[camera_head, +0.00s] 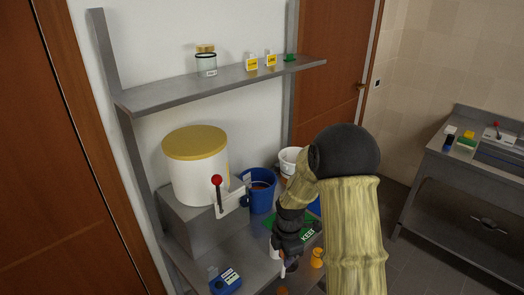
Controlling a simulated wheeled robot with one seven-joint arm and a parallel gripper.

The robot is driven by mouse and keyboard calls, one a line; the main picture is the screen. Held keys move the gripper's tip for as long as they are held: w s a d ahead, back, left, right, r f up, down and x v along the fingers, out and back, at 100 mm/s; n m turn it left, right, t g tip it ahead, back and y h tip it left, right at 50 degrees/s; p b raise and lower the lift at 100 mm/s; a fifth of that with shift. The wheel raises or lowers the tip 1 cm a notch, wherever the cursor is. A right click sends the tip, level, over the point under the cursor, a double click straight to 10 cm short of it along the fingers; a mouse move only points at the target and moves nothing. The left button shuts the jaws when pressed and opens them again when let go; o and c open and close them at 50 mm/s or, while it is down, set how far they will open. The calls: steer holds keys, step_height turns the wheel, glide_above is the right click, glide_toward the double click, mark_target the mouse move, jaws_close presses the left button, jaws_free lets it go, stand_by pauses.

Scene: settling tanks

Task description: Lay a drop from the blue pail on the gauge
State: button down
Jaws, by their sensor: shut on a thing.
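The blue pail (247,200) stands on the bench behind my gripper, with brownish liquid showing inside its rim. A small blue device with a pale label or display (226,281), which looks like the gauge, lies near the front left of the bench. My gripper (288,261) points down over the front of the bench, to the right of the blue device and apart from it. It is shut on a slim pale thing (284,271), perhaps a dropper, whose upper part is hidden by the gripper.
A white tank with a yellow lid (198,172) stands on a grey block, with a red-knobbed lever (217,181) in front. A white pail (290,160), a green mat (310,237) and an orange cup (317,257) are near my arm. A shelf (220,84) overhangs the bench.

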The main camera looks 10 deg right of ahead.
mark_target(284, 269)
steer(key=shift+s+f+m, duration=0.2)
steer(key=shift+f+m, duration=0.45)
steer(key=shift+m, duration=0.35)
step_height(284, 269, down, 6)
steer(key=m, duration=0.8)
steer(key=shift+a+r, duration=0.1)
steer(key=shift+r, duration=0.1)
step_height(284, 269, down, 7)
steer(key=m, duration=1)
steer(key=shift+s+d+m, duration=0.25)
steer(key=shift+d+m, duration=0.15)
steer(key=shift+d, duration=0.05)
